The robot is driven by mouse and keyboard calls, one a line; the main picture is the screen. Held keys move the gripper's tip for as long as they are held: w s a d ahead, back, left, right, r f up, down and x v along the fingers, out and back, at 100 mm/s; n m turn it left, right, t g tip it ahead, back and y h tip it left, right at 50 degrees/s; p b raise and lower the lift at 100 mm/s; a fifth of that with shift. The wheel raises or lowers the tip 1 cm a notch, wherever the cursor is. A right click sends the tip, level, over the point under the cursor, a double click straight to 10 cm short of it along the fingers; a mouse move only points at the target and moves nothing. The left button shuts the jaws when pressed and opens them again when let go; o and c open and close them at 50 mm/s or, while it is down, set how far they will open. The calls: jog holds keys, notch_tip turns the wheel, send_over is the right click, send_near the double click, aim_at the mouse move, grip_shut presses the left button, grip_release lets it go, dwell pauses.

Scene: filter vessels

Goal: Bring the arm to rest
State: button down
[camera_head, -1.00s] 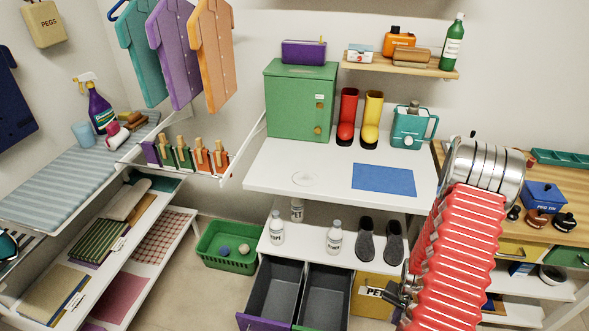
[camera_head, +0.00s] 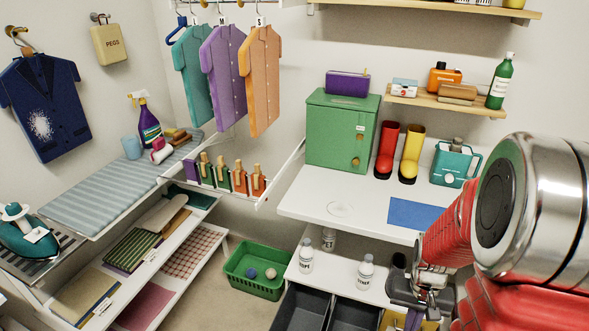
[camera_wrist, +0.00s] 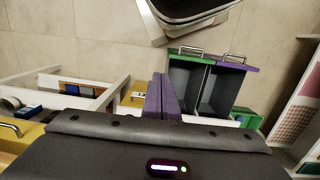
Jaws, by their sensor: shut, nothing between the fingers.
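My gripper (camera_head: 412,318) shows at the lower right of the head view, in front of the white shelf and beside the open drawers. My red, silver-jointed arm fills the right side there. In the wrist view, the two purple-grey fingers of my gripper (camera_wrist: 162,97) lie together, shut and empty. The fingers point down in the head view and are partly cut off by its bottom edge.
Two open grey drawers (camera_wrist: 215,90) stand near my gripper. White bottles (camera_head: 366,272) stand on the lower shelf. A green basket (camera_head: 255,268) sits on the floor.

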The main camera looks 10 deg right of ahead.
jog(key=s+a+r+n+t, duration=0.1)
jog(key=a+r+n+t, duration=0.2)
jog(key=a+r, duration=0.6)
jog(key=s+a+r+n+t, duration=0.2)
jog(key=a+r, duration=0.7)
jog(key=r, duration=0.7)
jog(key=shift+s+a+n+t, duration=0.25)
jog(key=shift+a+n+t, duration=0.15)
jog(key=shift+t, duration=0.4)
